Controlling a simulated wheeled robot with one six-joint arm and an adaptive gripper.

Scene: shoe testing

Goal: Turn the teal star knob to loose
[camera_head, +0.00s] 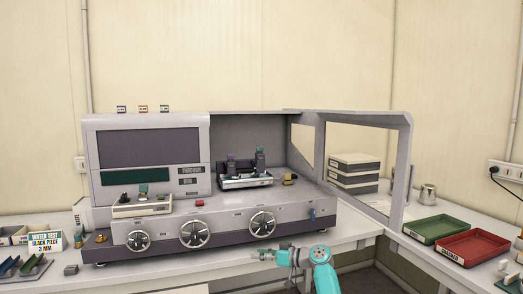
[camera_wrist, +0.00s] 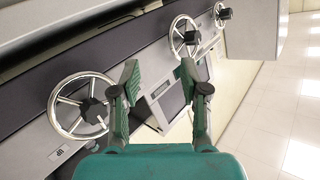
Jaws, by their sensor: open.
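The teal star knob cannot be told for certain. A small teal piece (camera_head: 259,149) tops the dark clamp posts inside the grey machine (camera_head: 235,215), and another teal piece (camera_head: 143,188) sits on the small fixture at the machine's left. Both are too small for a star shape to be made out, and neither shows in the wrist view. My gripper (camera_head: 268,254) is in front of the machine, below its right handwheel. In the wrist view my gripper (camera_wrist: 158,76) is open with nothing between its fingers.
Spoked handwheels line the machine's front, at left (camera_head: 138,241), middle (camera_head: 194,233) and right (camera_head: 262,224). A framed door (camera_head: 399,170) stands open at right. Green (camera_head: 437,229) and red (camera_head: 472,247) trays lie on the right bench. Dark shoe-like pieces (camera_head: 30,266) lie at left.

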